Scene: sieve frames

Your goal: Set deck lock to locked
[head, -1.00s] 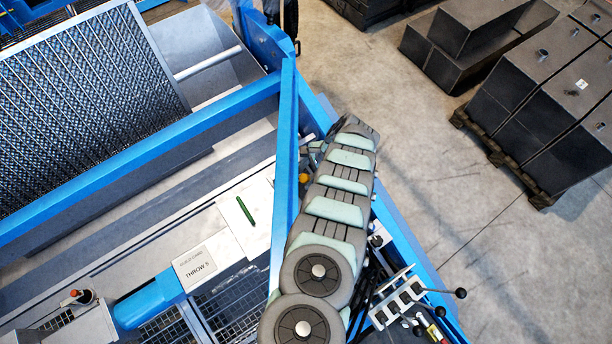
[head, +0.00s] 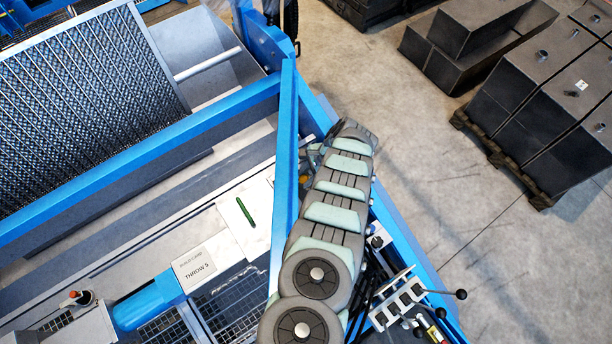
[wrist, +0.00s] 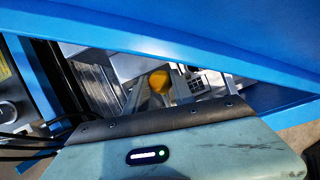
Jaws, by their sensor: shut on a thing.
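My arm crosses the blue frame in the head view, and its far end hides most of my gripper and what it holds. In the wrist view my gripper (wrist: 165,92) shows beyond the dark edge of its pale green housing, partly covered. Whether the lock is set to locked cannot be told.
A blue beam (head: 284,170) runs close beside my arm. A lever bank (head: 398,300) with black knobs stands at lower right. A white card reading THROW 5 (head: 205,265) and a green pen (head: 245,212) lie on the deck.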

